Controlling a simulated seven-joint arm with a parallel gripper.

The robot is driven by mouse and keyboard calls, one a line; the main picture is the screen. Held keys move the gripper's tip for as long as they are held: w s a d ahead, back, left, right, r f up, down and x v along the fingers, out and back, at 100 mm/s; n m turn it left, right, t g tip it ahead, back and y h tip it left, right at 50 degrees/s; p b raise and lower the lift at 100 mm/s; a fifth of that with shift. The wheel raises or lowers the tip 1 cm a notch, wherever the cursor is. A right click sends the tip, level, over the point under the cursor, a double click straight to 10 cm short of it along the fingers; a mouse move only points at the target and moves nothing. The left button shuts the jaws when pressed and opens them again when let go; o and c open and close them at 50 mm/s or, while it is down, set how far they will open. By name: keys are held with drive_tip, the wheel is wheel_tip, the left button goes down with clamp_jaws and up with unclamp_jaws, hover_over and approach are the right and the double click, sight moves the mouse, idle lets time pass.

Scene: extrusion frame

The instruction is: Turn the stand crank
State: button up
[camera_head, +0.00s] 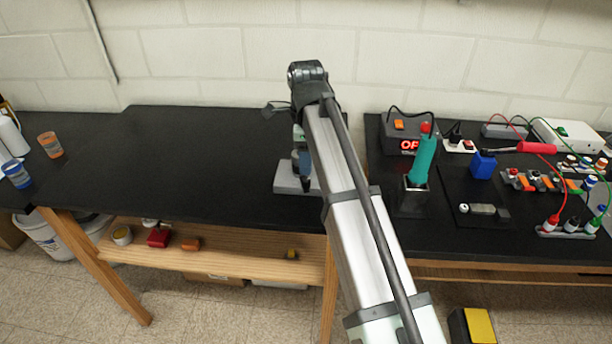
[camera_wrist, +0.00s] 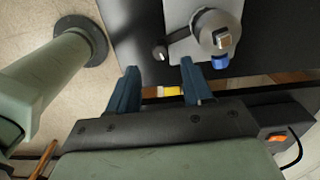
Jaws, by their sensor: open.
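The stand has a light grey base plate (camera_head: 287,180) on the black bench in the head view; my arm hides most of the rest. In the wrist view, the stand (camera_wrist: 180,14) is at the top, with a round hub (camera_wrist: 213,34) and a dark crank arm (camera_wrist: 181,35) reaching left. The crank's small knob (camera_wrist: 159,53) ends that arm. My gripper (camera_wrist: 158,68) is open, its two blue fingers apart. The knob appears between and just beyond the fingertips; I cannot tell the depth gap. No contact is visible. In the head view, the fingers are mostly hidden.
The bench (camera_head: 200,150) is clear left of the stand. An orange cup (camera_head: 50,144) and bottles stand at the far left. To the right are a black control box (camera_head: 402,134), a teal-handled tool (camera_head: 424,157) in its holder, a blue block (camera_head: 482,165) and cables.

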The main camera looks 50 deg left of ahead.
sight(306, 179)
drive_tip(key=shift+f, duration=3.1)
clamp_jaws()
